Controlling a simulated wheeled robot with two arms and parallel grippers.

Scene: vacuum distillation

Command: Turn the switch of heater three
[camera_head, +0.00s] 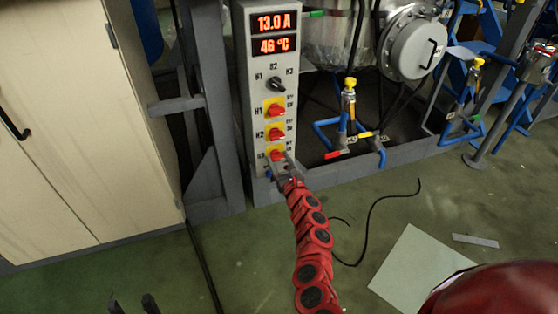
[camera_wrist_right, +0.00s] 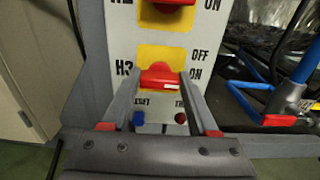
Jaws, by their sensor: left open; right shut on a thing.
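The heater three switch, a red knob (camera_wrist_right: 158,74) on a yellow plate marked H3, OFF and ON, is the lowest of three such switches on the grey control panel (camera_head: 256,75). It also shows in the head view (camera_head: 276,153). My right gripper (camera_head: 282,166) reaches the panel there, its two fingers on either side of the knob and shut on it. The knob lies roughly level, with a white mark at its right end near ON. My left gripper (camera_head: 133,304) is open and empty at the bottom left, low over the floor, only its fingertips showing.
The heater two switch (camera_head: 275,134) and the heater one switch (camera_head: 275,110) sit above. Displays (camera_head: 273,34) read 13.0 A and 46 °C. Below the H3 knob are a blue button (camera_wrist_right: 138,118) and a red button (camera_wrist_right: 180,118). A cream cabinet (camera_head: 90,130) stands at left.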

